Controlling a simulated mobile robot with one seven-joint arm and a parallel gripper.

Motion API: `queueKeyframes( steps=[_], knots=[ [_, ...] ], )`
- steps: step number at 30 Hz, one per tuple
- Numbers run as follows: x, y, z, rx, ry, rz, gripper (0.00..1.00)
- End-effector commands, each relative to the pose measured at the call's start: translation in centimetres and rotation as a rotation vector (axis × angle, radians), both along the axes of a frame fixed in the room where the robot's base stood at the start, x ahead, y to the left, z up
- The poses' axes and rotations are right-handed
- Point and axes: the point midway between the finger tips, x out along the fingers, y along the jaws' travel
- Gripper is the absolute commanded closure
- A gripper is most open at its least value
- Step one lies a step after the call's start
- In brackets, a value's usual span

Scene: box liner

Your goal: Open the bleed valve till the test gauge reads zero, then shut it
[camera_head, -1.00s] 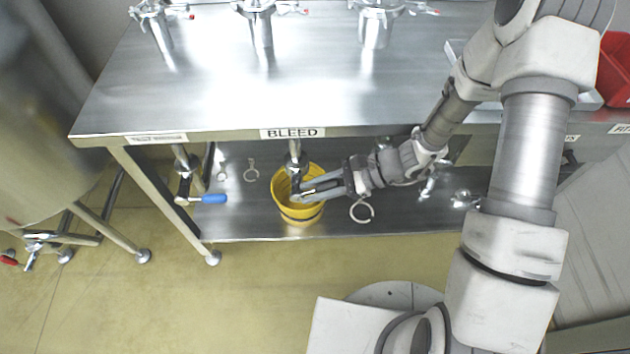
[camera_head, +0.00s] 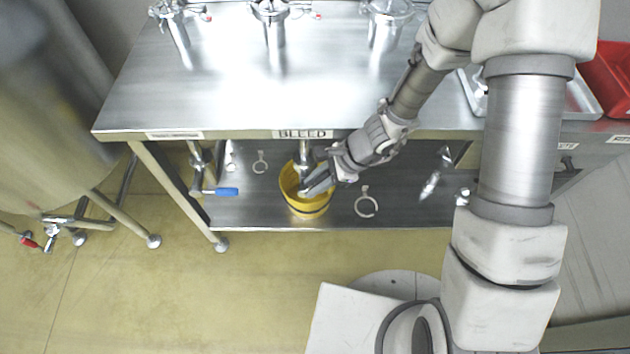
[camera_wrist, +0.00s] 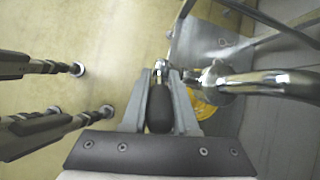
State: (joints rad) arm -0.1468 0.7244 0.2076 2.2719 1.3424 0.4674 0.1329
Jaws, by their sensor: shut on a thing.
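The bleed pipe (camera_head: 304,155) hangs under the table edge below the BLEED label (camera_head: 302,134). It also shows as a shiny bent pipe in the wrist view (camera_wrist: 265,84). A yellow bucket (camera_head: 311,207) stands under it on the lower shelf; a sliver of yellow shows in the wrist view (camera_wrist: 203,108). My gripper (camera_head: 306,188) is over the bucket's mouth beside the pipe. In the wrist view my gripper (camera_wrist: 168,90) is shut on a dark rounded valve handle (camera_wrist: 159,110). The valve body is mostly hidden in the head view. I cannot make out a gauge dial.
A blue-handled valve (camera_head: 222,191) is left of the bucket. A loose ring clamp (camera_head: 366,204) lies on the shelf to the right. Metal canisters (camera_head: 384,28) stand on the tabletop (camera_head: 240,95). A red bin (camera_head: 606,82) is at right.

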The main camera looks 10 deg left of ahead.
Motion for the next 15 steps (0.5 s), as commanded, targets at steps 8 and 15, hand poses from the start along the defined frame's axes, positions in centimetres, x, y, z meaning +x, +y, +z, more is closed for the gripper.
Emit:
queueKeyframes(
  steps=[8, 15],
  knots=[
    [0.1, -0.08, -0.04, -0.002, -0.002, -0.003, 1.0],
    [0.05, -0.04, -0.04, -0.001, -0.001, -0.001, 0.43]
  ],
)
